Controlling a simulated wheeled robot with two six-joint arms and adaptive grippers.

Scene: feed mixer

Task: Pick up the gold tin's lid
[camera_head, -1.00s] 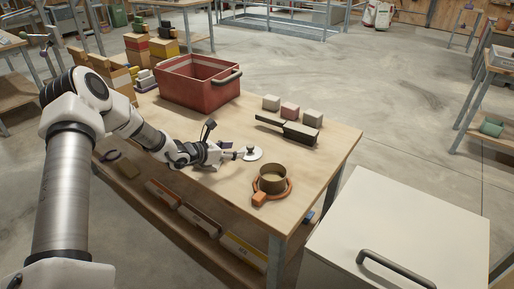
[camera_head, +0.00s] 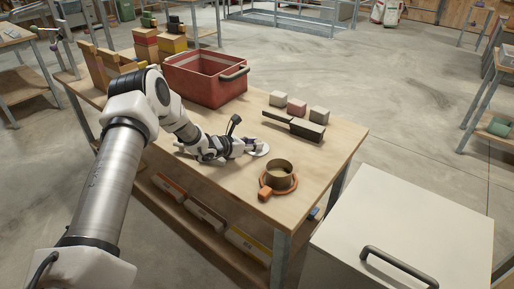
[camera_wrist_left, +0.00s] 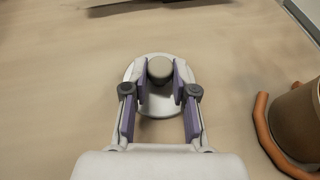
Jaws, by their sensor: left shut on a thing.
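The lid (camera_head: 263,152) is a pale round disc with a grey knob, lying on the wooden table. It also shows in the left wrist view (camera_wrist_left: 158,105), with its knob (camera_wrist_left: 160,67) between the fingers. My left gripper (camera_head: 254,147) is shut on the lid's knob from the left side; its purple-padded fingers (camera_wrist_left: 160,75) stand either side of the knob in the left wrist view. The gold tin (camera_head: 279,170) stands open to the right and nearer, apart from the lid. It is partly cut off in the left wrist view (camera_wrist_left: 301,122). My right gripper is not in view.
An orange ring with a block handle (camera_head: 265,194) lies around the tin's foot. Behind are a dark long tool (camera_head: 295,125), several small blocks (camera_head: 297,107) and a red crate (camera_head: 213,91). A white cabinet (camera_head: 400,230) stands at the front right.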

